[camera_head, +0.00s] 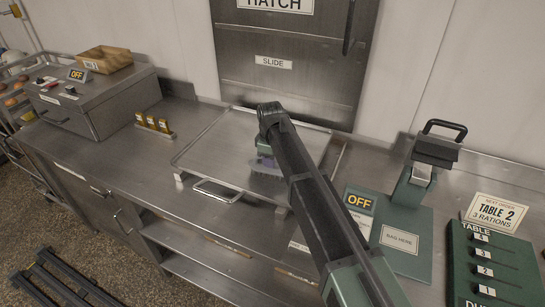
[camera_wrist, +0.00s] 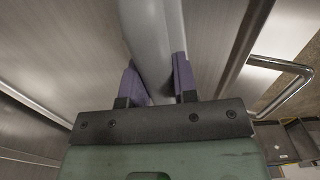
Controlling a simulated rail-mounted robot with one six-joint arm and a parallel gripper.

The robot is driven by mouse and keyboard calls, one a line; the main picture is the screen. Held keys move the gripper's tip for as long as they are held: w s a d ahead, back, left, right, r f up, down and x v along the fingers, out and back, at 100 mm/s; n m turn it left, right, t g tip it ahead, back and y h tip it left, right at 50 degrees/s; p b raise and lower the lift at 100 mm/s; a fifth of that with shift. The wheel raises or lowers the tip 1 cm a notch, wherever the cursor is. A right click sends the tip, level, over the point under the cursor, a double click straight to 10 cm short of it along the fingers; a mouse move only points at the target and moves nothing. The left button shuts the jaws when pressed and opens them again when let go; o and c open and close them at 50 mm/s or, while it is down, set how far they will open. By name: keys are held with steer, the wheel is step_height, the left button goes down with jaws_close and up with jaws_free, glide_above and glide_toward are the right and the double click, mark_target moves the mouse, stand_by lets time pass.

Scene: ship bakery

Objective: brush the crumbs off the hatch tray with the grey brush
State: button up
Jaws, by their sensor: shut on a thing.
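My gripper (camera_head: 266,163) is over the right part of the tray, with my arm reaching in from the lower right. In the wrist view its two purple fingers (camera_wrist: 157,78) are shut on the smooth grey brush (camera_wrist: 149,30). The brush's far end is out of that view, and my arm hides much of it in the head view. I cannot make out crumbs or tell whether the brush touches the tray.
The steel hatch (camera_head: 290,75) is behind the tray. Yellow-topped pieces (camera_head: 152,123) stand in a rack to the left, near a metal machine (camera_head: 95,100). A green bagging device (camera_head: 410,215) and a green table-number board (camera_head: 490,265) stand to the right. The counter front left is clear.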

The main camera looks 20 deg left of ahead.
steer(key=shift+w+a, duration=0.15)
steer(key=shift+a, duration=1.1)
steer(key=shift+w+a, duration=0.15)
steer(key=shift+a, duration=1.55)
steer(key=shift+r, duration=0.1)
steer(key=shift+s+d, duration=0.15)
steer(key=shift+d, duration=1.35)
steer(key=shift+s+d, duration=0.2)
steer(key=shift+d, duration=1.3)
step_height(320, 180, up, 6)
steer(key=p, duration=0.6)
steer(key=shift+w, duration=0.1)
